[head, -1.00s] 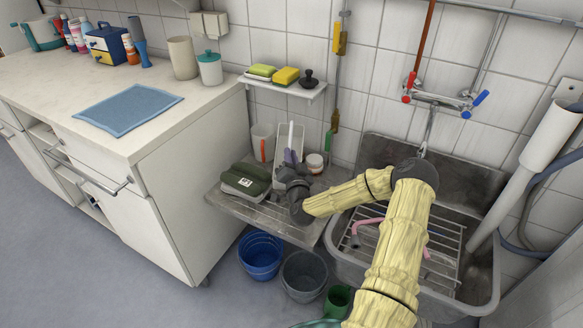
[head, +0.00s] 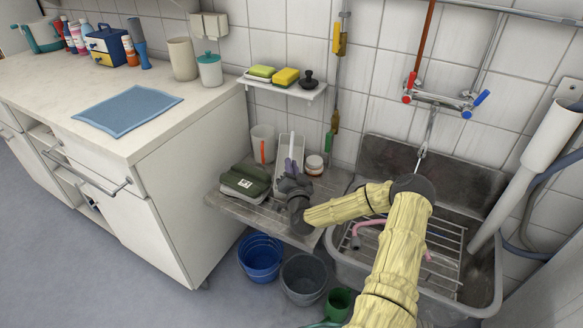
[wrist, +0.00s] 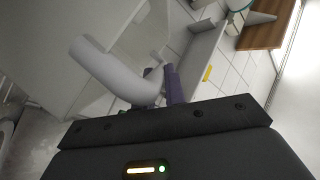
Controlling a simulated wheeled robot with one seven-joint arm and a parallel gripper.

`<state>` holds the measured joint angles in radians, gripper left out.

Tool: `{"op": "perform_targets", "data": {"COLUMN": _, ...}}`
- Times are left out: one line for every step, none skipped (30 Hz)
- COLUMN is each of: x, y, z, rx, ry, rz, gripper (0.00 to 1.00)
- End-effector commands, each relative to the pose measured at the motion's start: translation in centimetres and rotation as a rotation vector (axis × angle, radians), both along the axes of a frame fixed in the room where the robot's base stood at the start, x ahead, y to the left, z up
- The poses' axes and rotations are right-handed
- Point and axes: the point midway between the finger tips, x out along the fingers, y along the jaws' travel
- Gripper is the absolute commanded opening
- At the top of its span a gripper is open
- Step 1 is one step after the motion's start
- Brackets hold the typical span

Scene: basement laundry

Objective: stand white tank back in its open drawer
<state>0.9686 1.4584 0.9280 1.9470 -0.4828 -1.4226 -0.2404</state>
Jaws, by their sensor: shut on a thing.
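The white tank (head: 297,147) looks like a narrow, pale box and stands roughly upright on the draining board beside the sink, close behind my gripper. My gripper (head: 290,168) points away from me at the board, with its purple fingers closed. In the wrist view, my gripper (wrist: 165,85) is shut on a white, rounded, bent part, which I take as the white tank (wrist: 110,72). My wrist hides the tank's lower part in the head view, so I cannot tell whether it touches the board. I cannot clearly make out its open drawer.
A shelf (head: 285,90) hangs above. Buckets (head: 261,257) stand below; the sink (head: 470,275) is right.

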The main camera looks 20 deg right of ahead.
Motion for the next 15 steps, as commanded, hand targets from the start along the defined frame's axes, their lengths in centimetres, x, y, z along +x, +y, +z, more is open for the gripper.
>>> {"op": "perform_targets", "data": {"x": 0.03, "y": 0.02, "z": -0.17, "rx": -0.001, "ry": -0.001, "rz": 0.0, "gripper": 0.0}}
{"op": "perform_targets", "data": {"x": 0.02, "y": 0.02, "z": -0.24, "rx": -0.001, "ry": -0.001, "rz": 0.0, "gripper": 0.0}}
{"op": "perform_targets", "data": {"x": 0.0, "y": 0.01, "z": -0.22, "rx": -0.001, "ry": 0.001, "rz": 0.0, "gripper": 0.2}}
{"op": "perform_targets", "data": {"x": 0.0, "y": 0.02, "z": -0.21, "rx": -0.001, "ry": 0.001, "rz": 0.0, "gripper": 0.26}}
{"op": "perform_targets", "data": {"x": 0.0, "y": 0.01, "z": -0.21, "rx": -0.001, "ry": 0.001, "rz": 0.0, "gripper": 0.32}}
{"op": "perform_targets", "data": {"x": 0.0, "y": 0.01, "z": -0.21, "rx": 0.0, "ry": 0.001, "rz": 0.001, "gripper": 0.34}}
{"op": "perform_targets", "data": {"x": 0.0, "y": 0.01, "z": -0.21, "rx": 0.0, "ry": 0.001, "rz": 0.001, "gripper": 0.34}}
{"op": "perform_targets", "data": {"x": 0.0, "y": 0.01, "z": -0.21, "rx": 0.0, "ry": 0.001, "rz": 0.001, "gripper": 0.34}}
{"op": "perform_targets", "data": {"x": 0.0, "y": 0.01, "z": -0.21, "rx": 0.0, "ry": 0.001, "rz": 0.001, "gripper": 0.34}}
{"op": "perform_targets", "data": {"x": 0.0, "y": 0.01, "z": -0.21, "rx": 0.0, "ry": 0.001, "rz": 0.001, "gripper": 0.34}}
{"op": "perform_targets", "data": {"x": 0.0, "y": 0.01, "z": -0.21, "rx": 0.0, "ry": 0.001, "rz": 0.001, "gripper": 0.34}}
{"op": "perform_targets", "data": {"x": 0.0, "y": 0.01, "z": -0.21, "rx": 0.0, "ry": 0.001, "rz": 0.001, "gripper": 0.34}}
{"op": "perform_targets", "data": {"x": -0.01, "y": 0.01, "z": -0.18, "rx": 0.0, "ry": 0.001, "rz": 0.001, "gripper": 0.34}}
{"op": "perform_targets", "data": {"x": 0.0, "y": 0.01, "z": -0.13, "rx": 0.0, "ry": 0.0, "rz": 0.0, "gripper": 0.34}}
{"op": "perform_targets", "data": {"x": -0.01, "y": 0.0, "z": -0.02, "rx": 0.0, "ry": 0.0, "rz": 0.0, "gripper": 0.34}}
